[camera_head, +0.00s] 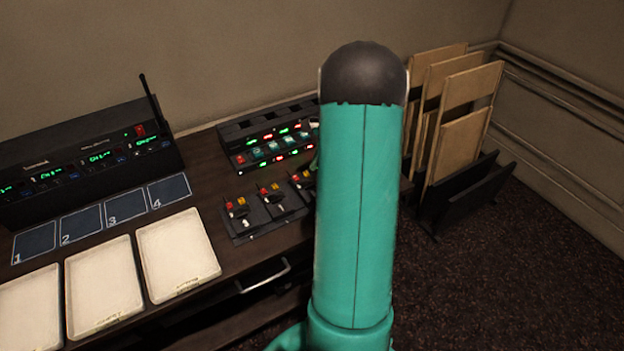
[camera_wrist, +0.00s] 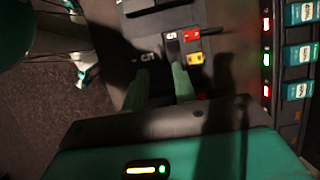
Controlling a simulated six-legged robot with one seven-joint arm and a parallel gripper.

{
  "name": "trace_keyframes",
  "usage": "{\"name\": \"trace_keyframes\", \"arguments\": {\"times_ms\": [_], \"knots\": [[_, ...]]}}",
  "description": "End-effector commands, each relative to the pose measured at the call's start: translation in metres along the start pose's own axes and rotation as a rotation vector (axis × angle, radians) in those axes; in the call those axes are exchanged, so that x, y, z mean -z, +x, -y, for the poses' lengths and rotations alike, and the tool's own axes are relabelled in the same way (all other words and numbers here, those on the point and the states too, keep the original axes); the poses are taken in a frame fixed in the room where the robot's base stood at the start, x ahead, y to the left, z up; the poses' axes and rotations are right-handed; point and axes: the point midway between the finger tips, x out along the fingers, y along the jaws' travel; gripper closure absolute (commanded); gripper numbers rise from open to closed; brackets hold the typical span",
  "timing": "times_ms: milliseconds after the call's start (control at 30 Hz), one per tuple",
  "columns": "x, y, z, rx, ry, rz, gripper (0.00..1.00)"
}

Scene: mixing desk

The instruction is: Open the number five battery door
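In the wrist view my gripper (camera_wrist: 160,74) shows two green fingers spread apart with a dark gap between them. Just beyond the fingertips is a dark pack (camera_wrist: 190,20) with a red button (camera_wrist: 192,35) and a yellow button (camera_wrist: 195,58). Small white markings (camera_wrist: 148,57) lie beside it, turned sideways; I cannot read a five with certainty. The right finger is close below the pack's black knob; I cannot tell whether they touch. No battery door can be clearly made out. In the head view my arm hides the gripper and the right end of the pack row (camera_head: 270,205).
A charger with lit red and green lights (camera_head: 268,145) stands behind the packs. White trays (camera_head: 178,255) and numbered dark squares (camera_head: 125,205) lie on the desk at left. A black receiver unit (camera_head: 85,155) stands behind them. Wooden boards (camera_head: 460,120) stand in a rack at right.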

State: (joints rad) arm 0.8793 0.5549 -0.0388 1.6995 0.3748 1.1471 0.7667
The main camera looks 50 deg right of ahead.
Motion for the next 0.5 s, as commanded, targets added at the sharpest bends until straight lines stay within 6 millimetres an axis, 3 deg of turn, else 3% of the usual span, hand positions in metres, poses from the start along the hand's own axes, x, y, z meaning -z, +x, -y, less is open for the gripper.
{"name": "trace_keyframes", "arguments": {"times_ms": [200,500], "knots": [[-0.003,0.037,0.001,-0.003,-0.002,0.002,0.73],[-0.005,0.050,0.002,-0.001,-0.004,0.000,0.73]]}}
